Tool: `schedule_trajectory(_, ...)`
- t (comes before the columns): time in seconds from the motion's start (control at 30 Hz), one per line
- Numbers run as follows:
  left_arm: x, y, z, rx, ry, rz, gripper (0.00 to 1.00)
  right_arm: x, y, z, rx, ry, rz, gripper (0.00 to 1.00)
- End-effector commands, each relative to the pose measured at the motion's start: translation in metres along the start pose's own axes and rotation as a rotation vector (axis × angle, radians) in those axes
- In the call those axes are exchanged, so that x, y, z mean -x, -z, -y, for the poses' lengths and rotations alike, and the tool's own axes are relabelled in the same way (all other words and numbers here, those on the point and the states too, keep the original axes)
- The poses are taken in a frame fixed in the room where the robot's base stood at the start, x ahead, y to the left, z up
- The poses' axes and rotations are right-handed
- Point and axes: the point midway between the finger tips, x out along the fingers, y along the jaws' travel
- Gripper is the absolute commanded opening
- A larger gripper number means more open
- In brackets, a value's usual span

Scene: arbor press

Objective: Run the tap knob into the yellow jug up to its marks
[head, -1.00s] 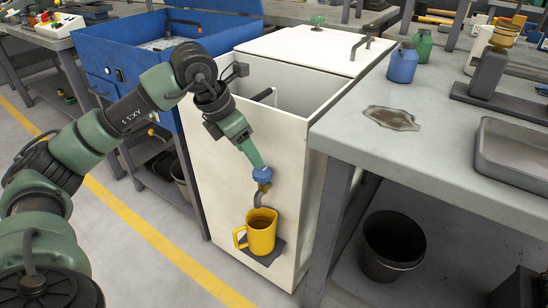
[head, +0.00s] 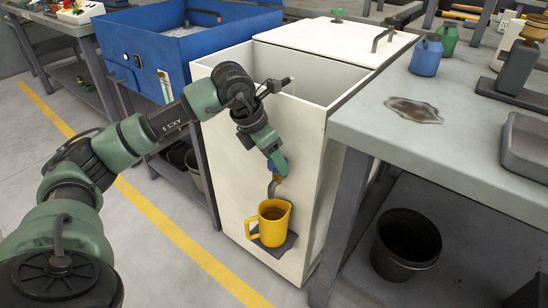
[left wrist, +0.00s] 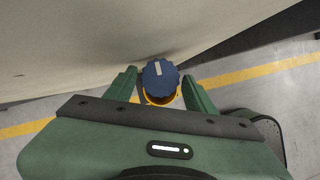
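The tap knob (left wrist: 161,76) is blue and ribbed with a white pointer line; it sits between the fingers of my left gripper (left wrist: 159,78) in the left wrist view. The fingers are spread around it with thin gaps beside it, and I cannot make out firm contact. In the head view my left gripper (head: 277,163) largely hides the knob at the front of the white cabinet. The grey spout (head: 273,188) bends down above the yellow jug (head: 269,224), which stands upright. The jug's inside looks brown; its level and marks are unclear. My right gripper is out of view.
The jug stands on a small dark shelf (head: 290,243) on the white cabinet (head: 228,165). A grey workbench (head: 455,140) stands to the right, with a black bin (head: 405,245) below. A blue open-topped box (head: 200,45) is behind left. The floor in front is clear.

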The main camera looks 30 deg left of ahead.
Motion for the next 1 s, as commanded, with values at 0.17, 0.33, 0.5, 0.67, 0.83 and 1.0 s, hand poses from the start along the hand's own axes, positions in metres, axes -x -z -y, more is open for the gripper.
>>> schedule_trajectory(0.17, 0.000, 0.000, 0.000, 0.000, 0.000, 0.000, 0.06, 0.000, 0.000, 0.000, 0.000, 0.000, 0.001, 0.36)
schedule_trajectory(0.33, 0.000, 0.000, 0.000, 0.009, -0.004, 0.000, 0.06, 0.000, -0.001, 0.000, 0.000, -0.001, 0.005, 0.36)
schedule_trajectory(0.5, 0.001, 0.000, 0.001, 0.055, -0.024, 0.000, 0.06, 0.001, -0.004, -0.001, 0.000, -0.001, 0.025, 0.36)
schedule_trajectory(0.67, 0.001, -0.001, 0.003, 0.144, -0.060, 0.000, 0.06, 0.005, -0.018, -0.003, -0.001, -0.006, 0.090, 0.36)
schedule_trajectory(0.83, 0.001, -0.001, 0.004, 0.267, -0.111, 0.000, 0.06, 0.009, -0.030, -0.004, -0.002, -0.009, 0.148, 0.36)
schedule_trajectory(1.0, 0.001, -0.002, 0.005, 0.387, -0.160, 0.001, 0.06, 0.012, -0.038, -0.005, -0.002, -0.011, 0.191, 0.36)
